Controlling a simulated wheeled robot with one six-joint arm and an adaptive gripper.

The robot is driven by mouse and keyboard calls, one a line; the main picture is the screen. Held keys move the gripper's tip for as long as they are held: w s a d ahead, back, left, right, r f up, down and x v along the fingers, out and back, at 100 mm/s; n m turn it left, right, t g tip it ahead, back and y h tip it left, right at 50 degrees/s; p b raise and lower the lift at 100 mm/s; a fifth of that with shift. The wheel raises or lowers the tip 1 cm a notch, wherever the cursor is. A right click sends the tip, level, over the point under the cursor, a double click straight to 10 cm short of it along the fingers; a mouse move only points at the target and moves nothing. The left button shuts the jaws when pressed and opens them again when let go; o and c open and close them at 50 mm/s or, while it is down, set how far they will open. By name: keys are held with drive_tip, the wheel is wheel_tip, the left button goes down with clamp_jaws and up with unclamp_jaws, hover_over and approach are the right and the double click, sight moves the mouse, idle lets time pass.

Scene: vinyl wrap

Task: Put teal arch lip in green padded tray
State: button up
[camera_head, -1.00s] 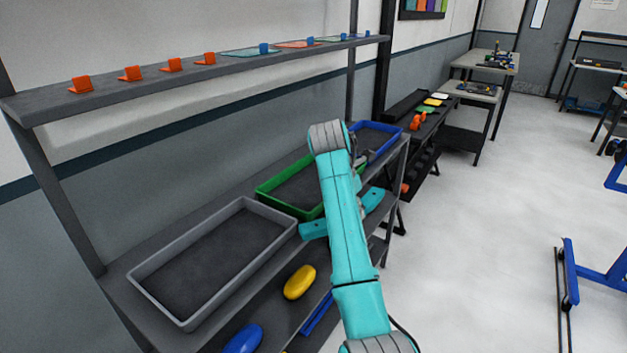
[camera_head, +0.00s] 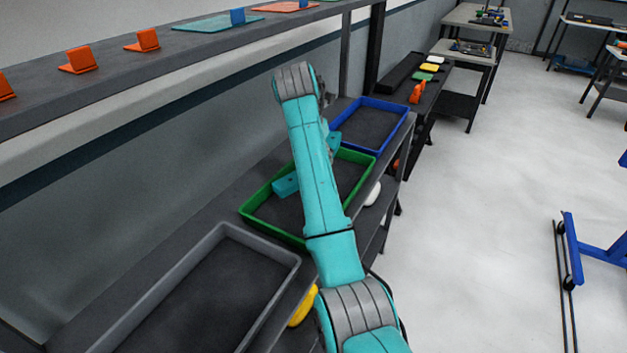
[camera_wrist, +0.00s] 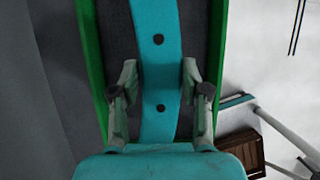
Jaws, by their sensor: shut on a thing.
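The teal arch lip (camera_head: 285,186) shows on both sides of my arm in the head view, over the green padded tray (camera_head: 268,231). In the wrist view the lip (camera_wrist: 159,70) is a long teal strip with dark holes, running between the tray's green side walls (camera_wrist: 92,60). My gripper (camera_wrist: 159,84) is shut on the lip, with one finger on each side. The tray's dark floor shows beside the lip. I cannot tell the gap between lip and floor. In the head view my arm hides the gripper and the lip's middle.
A grey tray (camera_head: 285,258) stands nearer on the same shelf, and a blue tray (camera_head: 403,128) stands beyond the green one. An upper shelf (camera_head: 190,65) with orange holders runs along the wall. A yellow item (camera_head: 303,306) lies on the lower shelf. Open floor lies right.

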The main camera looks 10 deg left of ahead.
wheel_tip(320, 180, down, 9)
drive_tip(key=shift+r, duration=0.2)
idle(0.3)
drive_tip(key=o, duration=1.3)
drive_tip(key=shift+f, duration=0.1)
